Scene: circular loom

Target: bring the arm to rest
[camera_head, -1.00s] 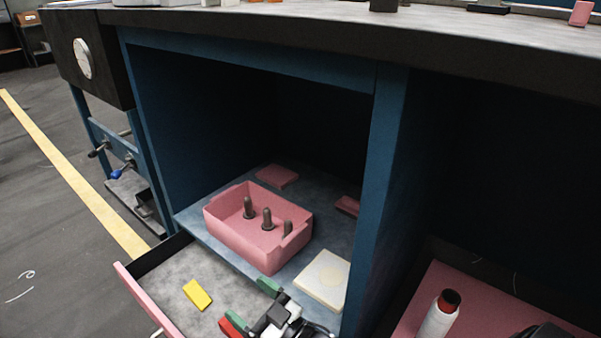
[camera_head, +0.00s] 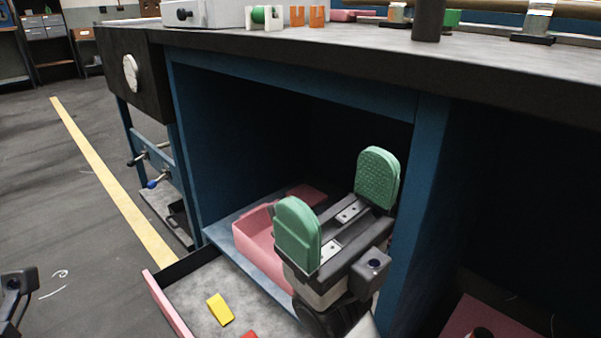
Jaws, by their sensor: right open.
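My right gripper (camera_head: 338,205) is open, with its two green pads wide apart and nothing between them. It is raised in front of the blue cabinet's (camera_head: 187,140) open compartment. It hides part of the pink bin (camera_head: 257,238) on the compartment floor. The fingers of my left gripper do not show. A dark part of my left arm seems to show at the lower left edge.
Below the gripper a drawer (camera_head: 190,283) with a pink front stands pulled out. It holds a yellow block (camera_head: 220,310) and a red piece (camera_head: 249,334). The worktop (camera_head: 330,42) above carries several small parts. Open floor lies left.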

